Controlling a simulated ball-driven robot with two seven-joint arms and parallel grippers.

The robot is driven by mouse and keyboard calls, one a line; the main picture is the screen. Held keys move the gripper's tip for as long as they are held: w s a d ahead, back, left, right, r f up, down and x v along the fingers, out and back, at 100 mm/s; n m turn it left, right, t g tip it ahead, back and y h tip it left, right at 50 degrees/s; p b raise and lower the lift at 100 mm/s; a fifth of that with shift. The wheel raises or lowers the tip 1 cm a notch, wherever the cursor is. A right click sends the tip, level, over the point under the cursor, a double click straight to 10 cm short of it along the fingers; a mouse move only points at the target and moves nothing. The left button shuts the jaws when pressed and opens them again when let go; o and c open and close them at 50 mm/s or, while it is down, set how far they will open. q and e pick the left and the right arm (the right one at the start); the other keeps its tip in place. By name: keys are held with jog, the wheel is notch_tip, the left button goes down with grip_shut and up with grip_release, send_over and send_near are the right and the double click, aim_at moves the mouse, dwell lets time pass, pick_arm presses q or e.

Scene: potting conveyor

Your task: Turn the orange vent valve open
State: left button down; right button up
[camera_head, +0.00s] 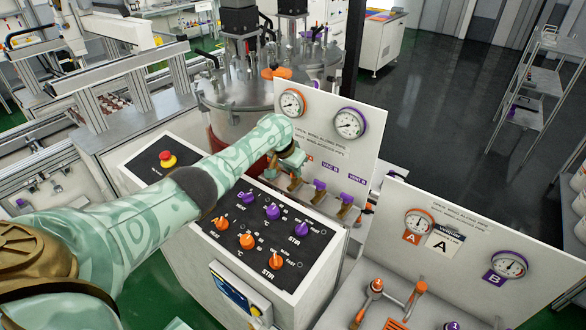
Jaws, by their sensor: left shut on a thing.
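My left gripper (293,160) is at the valve row below the left gauge board. It is shut on a valve handle there, which my gripper mostly hides. A bit of orange (296,181) shows just below the fingers, so I take it as the orange vent valve, but its turn angle cannot be read. Beside it to the right stand two purple valve handles, one under the VAC B label (320,185) and one under VENT B (347,198). My right gripper is not in view.
A black control panel (245,222) with orange and purple knobs lies under my left forearm. A steel vessel (235,92) stands behind. A second gauge board (450,240) with orange valves is at lower right.

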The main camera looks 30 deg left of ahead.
pick_arm(q)
jog(key=c, duration=1.5)
grip_release()
jog(key=shift+s+r+p, duration=0.15)
jog(key=shift+r+p, duration=0.2)
jog(key=shift+r, duration=0.1)
jog(key=p+v, duration=0.4)
jog(key=v, duration=1.1)
jog(key=shift+r, duration=0.15)
